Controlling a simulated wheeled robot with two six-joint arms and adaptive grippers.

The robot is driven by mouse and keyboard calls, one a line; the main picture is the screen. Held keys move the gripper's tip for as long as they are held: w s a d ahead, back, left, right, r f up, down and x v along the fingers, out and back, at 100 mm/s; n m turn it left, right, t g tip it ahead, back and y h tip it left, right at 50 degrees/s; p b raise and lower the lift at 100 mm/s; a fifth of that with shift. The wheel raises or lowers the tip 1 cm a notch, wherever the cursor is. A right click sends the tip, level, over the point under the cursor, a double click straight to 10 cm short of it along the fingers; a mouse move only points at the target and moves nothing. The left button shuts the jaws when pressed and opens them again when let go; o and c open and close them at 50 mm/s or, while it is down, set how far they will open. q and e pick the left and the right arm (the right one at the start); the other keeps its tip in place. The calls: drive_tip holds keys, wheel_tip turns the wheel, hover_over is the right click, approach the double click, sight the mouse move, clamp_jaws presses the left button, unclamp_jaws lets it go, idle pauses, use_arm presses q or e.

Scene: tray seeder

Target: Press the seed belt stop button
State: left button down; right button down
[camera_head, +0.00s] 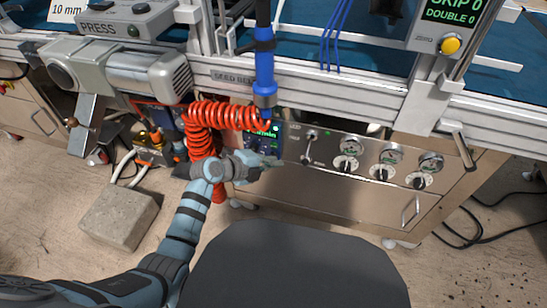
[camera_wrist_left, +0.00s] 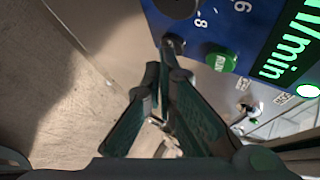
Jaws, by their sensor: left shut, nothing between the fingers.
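A blue seed belt control panel (camera_head: 262,143) sits on the cabinet front, below the red coiled hose. In the left wrist view it shows a green display (camera_wrist_left: 290,45), a green RUN button (camera_wrist_left: 220,59) and part of a dark dial at the top. No stop button can be made out; the fingertips cover the panel's lower corner. My left gripper (camera_head: 275,161) is shut and empty, at the lower edge of the panel. In the left wrist view its fingertips (camera_wrist_left: 172,48) are beside the RUN button. I cannot tell whether they touch the panel. My right gripper is out of view.
A red coiled hose (camera_head: 232,115) hangs just left of and above the panel. A blue vertical tool (camera_head: 264,75) hangs above it. A row of knobs (camera_head: 382,172) lies to the right on the cabinet. A concrete block (camera_head: 118,215) stands on the floor at left.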

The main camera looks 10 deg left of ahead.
use_arm(q)
drive_tip(key=shift+w, duration=0.1)
idle(0.4)
drive_tip(key=shift+s+p, duration=0.3)
drive_tip(key=shift+s, duration=0.25)
drive_tip(key=s+p, duration=0.2)
drive_tip(key=s, duration=0.4)
drive_tip(key=shift+a+p, duration=0.25)
drive_tip(key=shift+p, duration=0.15)
